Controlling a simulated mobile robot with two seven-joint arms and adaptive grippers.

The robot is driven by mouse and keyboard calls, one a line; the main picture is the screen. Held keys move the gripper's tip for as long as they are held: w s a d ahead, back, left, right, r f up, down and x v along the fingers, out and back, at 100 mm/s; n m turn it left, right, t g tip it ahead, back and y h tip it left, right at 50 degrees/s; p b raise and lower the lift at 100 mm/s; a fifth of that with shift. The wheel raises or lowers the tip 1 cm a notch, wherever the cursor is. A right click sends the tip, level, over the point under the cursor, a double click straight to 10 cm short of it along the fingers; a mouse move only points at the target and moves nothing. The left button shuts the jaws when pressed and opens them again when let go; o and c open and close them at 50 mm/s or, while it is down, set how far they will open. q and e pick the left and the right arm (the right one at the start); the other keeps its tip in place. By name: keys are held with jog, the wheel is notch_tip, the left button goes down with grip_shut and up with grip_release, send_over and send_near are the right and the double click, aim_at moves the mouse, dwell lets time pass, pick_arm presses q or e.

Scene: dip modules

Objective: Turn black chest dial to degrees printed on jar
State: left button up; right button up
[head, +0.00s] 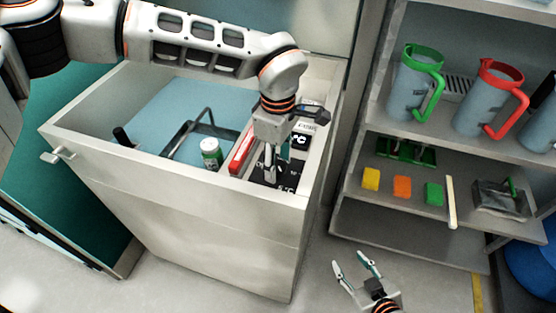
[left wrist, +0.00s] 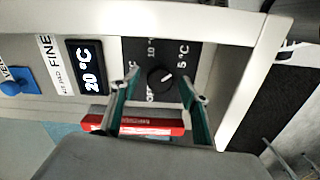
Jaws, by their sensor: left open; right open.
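The black dial (left wrist: 160,80) sits on a black panel marked OFF, 10 °C and 5 °C in the left wrist view. A small white mark on it points to the upper right of that view, roughly toward 5 °C. My left gripper (head: 270,176) reaches down into the open chest (head: 180,200); its open fingers (left wrist: 160,82) lie either side of the dial, with gaps showing. A jar (head: 210,153) with white cap and green label stands in the chest, left of the gripper; its print is too small to read. My right gripper (head: 355,270) is open and empty, low in the head view.
A display (left wrist: 88,68) reads 20 °C beside a FINE label and a blue knob (left wrist: 15,84). A red object (head: 242,150) lies close to the left gripper. A wire rack stands in the chest. Shelves (head: 400,125) with jugs and coloured blocks stand at right.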

aim_at(278, 166)
pick_arm(q)
notch_tip(278, 166, up, 12)
dwell(0.6)
jog(key=shift+s, duration=0.1)
